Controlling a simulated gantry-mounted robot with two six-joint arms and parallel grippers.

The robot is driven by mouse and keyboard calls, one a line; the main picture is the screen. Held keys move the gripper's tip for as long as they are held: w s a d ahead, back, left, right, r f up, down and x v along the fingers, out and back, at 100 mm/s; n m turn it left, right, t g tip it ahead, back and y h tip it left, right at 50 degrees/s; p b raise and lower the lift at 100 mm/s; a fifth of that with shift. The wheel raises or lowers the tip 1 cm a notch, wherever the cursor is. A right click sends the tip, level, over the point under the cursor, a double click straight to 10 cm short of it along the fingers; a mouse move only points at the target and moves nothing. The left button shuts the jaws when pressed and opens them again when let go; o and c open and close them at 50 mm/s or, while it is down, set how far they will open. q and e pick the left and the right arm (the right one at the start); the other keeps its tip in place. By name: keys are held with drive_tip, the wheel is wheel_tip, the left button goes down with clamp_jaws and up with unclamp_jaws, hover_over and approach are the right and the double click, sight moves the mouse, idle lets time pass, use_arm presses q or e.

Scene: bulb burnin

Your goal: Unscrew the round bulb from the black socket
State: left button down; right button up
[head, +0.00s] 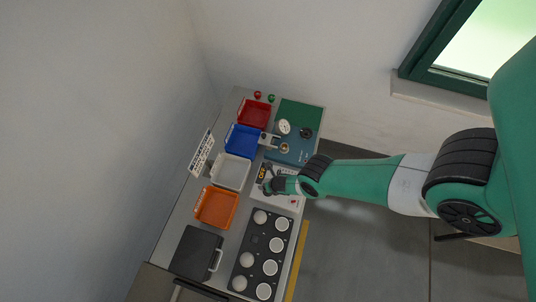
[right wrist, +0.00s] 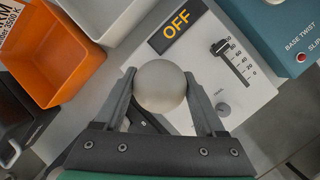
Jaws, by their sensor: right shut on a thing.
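A round, frosted grey-white bulb (right wrist: 160,87) sits between the two fingers of my right gripper (right wrist: 159,76) in the right wrist view. The fingers touch it on both sides and are shut on it. The bulb is over the white control panel (right wrist: 258,88), which has an OFF display and a slider. A dark part (right wrist: 146,119) shows just below the bulb; I cannot tell if it is the black socket, and the bulb's base is hidden. In the head view my right gripper (head: 268,187) is over the panel, and the bulb is too small to make out. My left gripper is not in view.
An orange bin (head: 233,224), a white bin (head: 246,184), a blue bin (head: 229,140) and a red bin (head: 241,111) line the bench's left side. A black rack (head: 257,244) with several round white items stands in front. A teal panel (head: 294,157) lies behind.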

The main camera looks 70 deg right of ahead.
drive_tip(key=o, duration=1.2)
drive_tip(key=shift+o, duration=0.2)
drive_tip(key=shift+w+m+h, duration=0.1)
drive_tip(key=shift+m+h, duration=0.2)
drive_tip(key=shift+m, duration=0.5)
drive_tip(key=shift+f+m+g+h, duration=0.15)
drive_tip(key=shift+m+g+h, duration=0.25)
drive_tip(key=shift+m, duration=0.5)
drive_tip(key=m+g+b, duration=0.1)
drive_tip(key=m, duration=0.2)
drive_tip(key=m+g+b, duration=0.1)
drive_tip(key=m+b, duration=0.1)
drive_tip(key=m, duration=0.1)
drive_tip(key=m+g+h+b, duration=0.1)
drive_tip(key=m+b, duration=0.1)
drive_tip(key=m, duration=0.1)
drive_tip(key=shift+w+f+m+g, duration=0.1)
drive_tip(key=shift+f+m+g, duration=0.2)
drive_tip(key=shift+g, duration=0.1)
drive_tip(key=shift+s+r+m+g, duration=0.2)
drive_tip(key=shift+r+m+g, duration=0.3)
drive_tip(key=shift+m, duration=0.5)
